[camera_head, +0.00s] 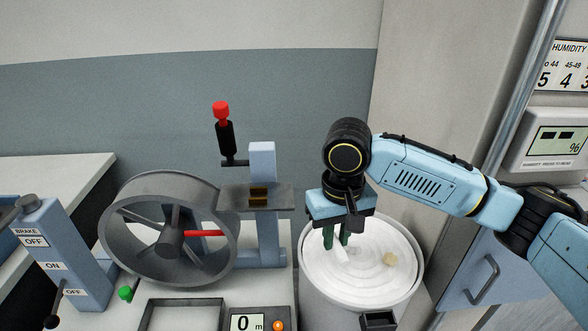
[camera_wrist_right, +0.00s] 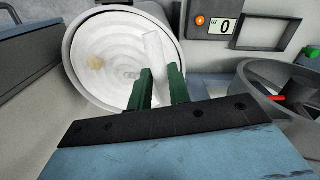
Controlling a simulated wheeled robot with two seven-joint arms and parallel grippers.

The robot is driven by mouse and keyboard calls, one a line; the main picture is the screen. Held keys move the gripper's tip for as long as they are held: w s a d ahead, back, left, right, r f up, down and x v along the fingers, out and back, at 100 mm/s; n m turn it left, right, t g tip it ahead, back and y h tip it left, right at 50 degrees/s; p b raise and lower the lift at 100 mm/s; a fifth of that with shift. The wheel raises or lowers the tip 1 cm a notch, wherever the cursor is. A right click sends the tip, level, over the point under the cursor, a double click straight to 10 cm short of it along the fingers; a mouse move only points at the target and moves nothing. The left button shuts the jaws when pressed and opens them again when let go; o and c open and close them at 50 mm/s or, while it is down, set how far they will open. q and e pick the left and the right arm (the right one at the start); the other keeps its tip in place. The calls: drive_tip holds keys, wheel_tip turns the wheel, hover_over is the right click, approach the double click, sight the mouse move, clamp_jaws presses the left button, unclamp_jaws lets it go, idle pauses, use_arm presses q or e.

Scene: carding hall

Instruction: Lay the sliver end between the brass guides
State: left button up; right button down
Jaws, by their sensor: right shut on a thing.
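The white sliver lies coiled in a round can (camera_head: 303,285) right of the bench. My right gripper (camera_head: 337,243) reaches down over the can. Its green fingers are shut on the sliver end (camera_head: 342,256), a flat white strip. In the right wrist view the strip (camera_wrist_right: 157,52) stands out from between the green fingertips (camera_wrist_right: 160,72) over the coils. The brass guides (camera_head: 259,197) sit on a grey plate on a blue post, left of the gripper and apart from it. My left gripper is not in view.
A grey spoked wheel (camera_head: 117,235) with a red handle stands left of the guides. A black lever with a red knob (camera_head: 221,109) rises behind. A brake box (camera_head: 60,250), an empty tray (camera_head: 148,312) and a counter reading 0 (camera_head: 262,320) are nearby. A yellowish lump (camera_head: 390,259) lies on the coils.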

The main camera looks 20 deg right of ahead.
drive_tip(key=w+d+f+m, duration=0.1)
drive_tip(key=w+d+f, duration=0.1)
drive_tip(key=w, duration=0.1)
drive_tip(key=w+d+f+m, duration=0.1)
drive_tip(key=w+d+f, duration=0.1)
drive_tip(key=w+d, duration=0.1)
drive_tip(key=w+d+f, duration=0.2)
drive_tip(key=w+d, duration=0.1)
drive_tip(key=shift+d+f+m+b, duration=0.1)
drive_tip(key=shift+f+m+b, duration=0.2)
drive_tip(key=shift+m, duration=0.1)
drive_tip(key=shift+f+b, duration=0.3)
drive_tip(key=shift+f, duration=2.55)
drive_tip(key=shift+s+f, duration=0.1)
drive_tip(key=c, duration=1.3)
unclamp_jaws()
